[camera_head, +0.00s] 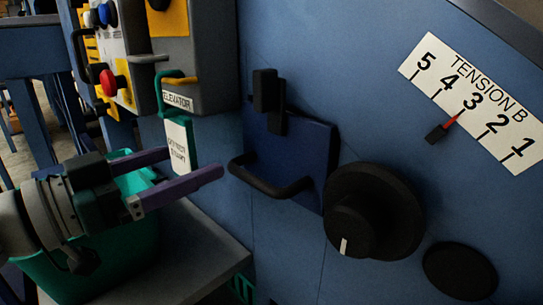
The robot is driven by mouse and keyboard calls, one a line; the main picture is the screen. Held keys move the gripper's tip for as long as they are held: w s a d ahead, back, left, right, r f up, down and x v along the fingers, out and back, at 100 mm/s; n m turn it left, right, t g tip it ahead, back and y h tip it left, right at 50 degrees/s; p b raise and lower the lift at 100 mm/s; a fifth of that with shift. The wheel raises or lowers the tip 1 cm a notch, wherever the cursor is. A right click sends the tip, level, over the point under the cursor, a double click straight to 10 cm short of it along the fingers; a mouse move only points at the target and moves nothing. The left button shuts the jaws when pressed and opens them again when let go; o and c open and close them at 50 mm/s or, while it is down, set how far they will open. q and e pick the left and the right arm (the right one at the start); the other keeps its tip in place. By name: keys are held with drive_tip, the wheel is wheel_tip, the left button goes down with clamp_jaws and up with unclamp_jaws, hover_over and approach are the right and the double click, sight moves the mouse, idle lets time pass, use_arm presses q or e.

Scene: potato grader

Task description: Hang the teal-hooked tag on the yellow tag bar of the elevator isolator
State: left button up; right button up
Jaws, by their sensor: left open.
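The tag (179,143), a white card with dark print in a teal frame, hangs upright below the front of the grey elevator isolator (211,70). Its teal hook (161,91) rises in front of the box and curves over at the short yellow tag bar (188,82); the hook appears to be over the bar, though exact contact is too small to tell. My left gripper (195,163) is open, with its two purple fingers pointing right at the tag's lower end. The fingers look apart from the card. My right gripper is not in view.
A green bin (84,279) stands below my left gripper by a grey ledge (205,249). Right of the tag are a dark blue hatch (310,155) with a black handle (268,186), and a large black knob (373,211). Another control box (117,52) is at upper left.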

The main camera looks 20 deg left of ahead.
use_arm(q)
drive_tip(key=p+v, duration=0.2)
drive_tip(key=v, duration=0.8)
drive_tip(key=w+a+r+n+g+y+p, duration=0.1)
drive_tip(key=w+a+r+n+y+p, duration=0.2)
drive_tip(key=r+y+p, duration=0.45)
drive_tip(key=a+r+n+y+p, duration=0.2)
drive_tip(key=r+n+y+p, duration=0.2)
drive_tip(key=r+p, duration=0.65)
drive_tip(key=s+d+r+m+g+h+p, duration=0.2)
drive_tip(key=s+d+r+g+p, duration=0.1)
drive_tip(key=s+d+g+p, duration=0.4)
drive_tip(key=s+d+r+m+g+h+p, duration=0.25)
drive_tip(key=s+d+g+p, duration=0.25)
drive_tip(key=s+d+p, duration=0.3)
wheel_tip(320, 180, up, 37)
drive_tip(key=p, duration=3.7)
drive_tip(key=shift+w+p, duration=0.3)
